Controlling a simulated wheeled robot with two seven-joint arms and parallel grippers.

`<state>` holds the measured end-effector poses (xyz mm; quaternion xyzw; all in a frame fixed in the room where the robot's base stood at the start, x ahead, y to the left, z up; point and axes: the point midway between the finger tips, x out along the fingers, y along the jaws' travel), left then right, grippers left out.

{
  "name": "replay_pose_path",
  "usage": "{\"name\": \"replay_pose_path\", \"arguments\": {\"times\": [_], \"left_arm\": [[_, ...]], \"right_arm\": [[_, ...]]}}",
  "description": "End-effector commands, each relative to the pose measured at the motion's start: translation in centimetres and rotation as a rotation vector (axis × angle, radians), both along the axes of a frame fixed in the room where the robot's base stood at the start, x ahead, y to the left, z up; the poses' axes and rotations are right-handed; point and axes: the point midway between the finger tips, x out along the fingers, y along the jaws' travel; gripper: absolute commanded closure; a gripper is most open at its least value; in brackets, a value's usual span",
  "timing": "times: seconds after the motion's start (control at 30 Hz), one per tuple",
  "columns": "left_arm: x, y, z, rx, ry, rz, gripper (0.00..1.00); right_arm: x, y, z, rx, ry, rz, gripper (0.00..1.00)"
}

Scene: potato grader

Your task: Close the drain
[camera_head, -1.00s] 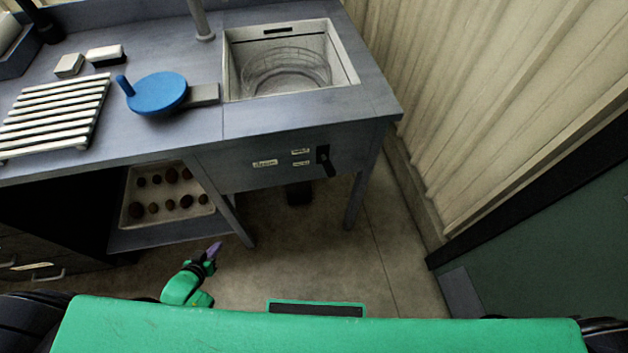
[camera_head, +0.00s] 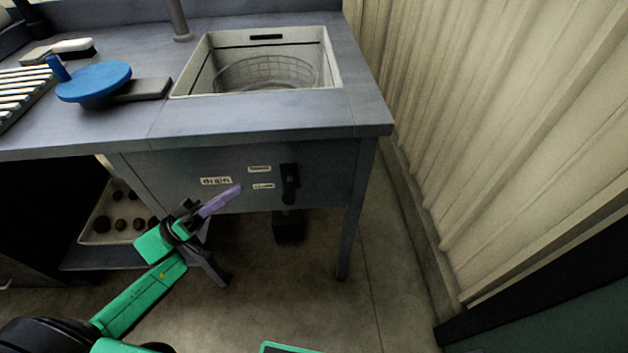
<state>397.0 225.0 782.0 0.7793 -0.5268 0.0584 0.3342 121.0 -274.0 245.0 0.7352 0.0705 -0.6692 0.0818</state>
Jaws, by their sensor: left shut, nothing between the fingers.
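The black drain lever (camera_head: 290,183) is on the front panel under the sink, hanging about straight down. A "drain" label (camera_head: 216,181) is to its left, and two small labels, one above the other, sit just left of the lever; their words are too blurred to read. My left gripper (camera_head: 228,196), with purple fingers, is shut and empty. It is in front of the panel, left of the lever and apart from it in the picture. The sink (camera_head: 262,62) holds a round wire basket (camera_head: 268,75). My right gripper is not in view.
The blue round disc with a knob (camera_head: 95,82) lies on the counter left of the sink. A tray of potatoes (camera_head: 92,238) is on the lower shelf. A table leg (camera_head: 345,225) stands right of the lever, with a corrugated wall beyond. A dark block (camera_head: 288,228) is below the panel.

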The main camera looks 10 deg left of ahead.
Motion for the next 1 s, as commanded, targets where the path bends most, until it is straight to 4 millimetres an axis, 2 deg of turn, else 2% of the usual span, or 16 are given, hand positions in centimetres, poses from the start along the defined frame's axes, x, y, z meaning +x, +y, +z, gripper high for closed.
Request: {"name": "replay_pose_path", "arguments": {"times": [0.1, 0.33, 0.47, 0.9, 0.93, 1.0], "left_arm": [[0.0, 0.0, 0.0, 0.000, 0.000, 0.000, 1.00], [0.0, 0.0, 0.0, 0.001, 0.000, 0.002, 1.00], [0.4, -0.6, 0.5, -0.002, 0.000, 0.001, 1.00], [4.4, -7.7, 4.6, -0.002, -0.004, 0.002, 1.00], [4.5, -8.1, 4.6, -0.003, -0.002, 0.002, 1.00], [3.8, -8.4, 2.8, -0.001, 0.005, 0.003, 1.00]], "right_arm": [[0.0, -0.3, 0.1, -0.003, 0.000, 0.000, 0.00], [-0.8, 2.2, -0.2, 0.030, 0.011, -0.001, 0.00], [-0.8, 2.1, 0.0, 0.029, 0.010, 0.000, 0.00], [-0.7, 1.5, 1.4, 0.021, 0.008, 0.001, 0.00], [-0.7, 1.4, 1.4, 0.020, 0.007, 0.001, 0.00], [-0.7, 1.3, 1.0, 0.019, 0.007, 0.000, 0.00]]}}
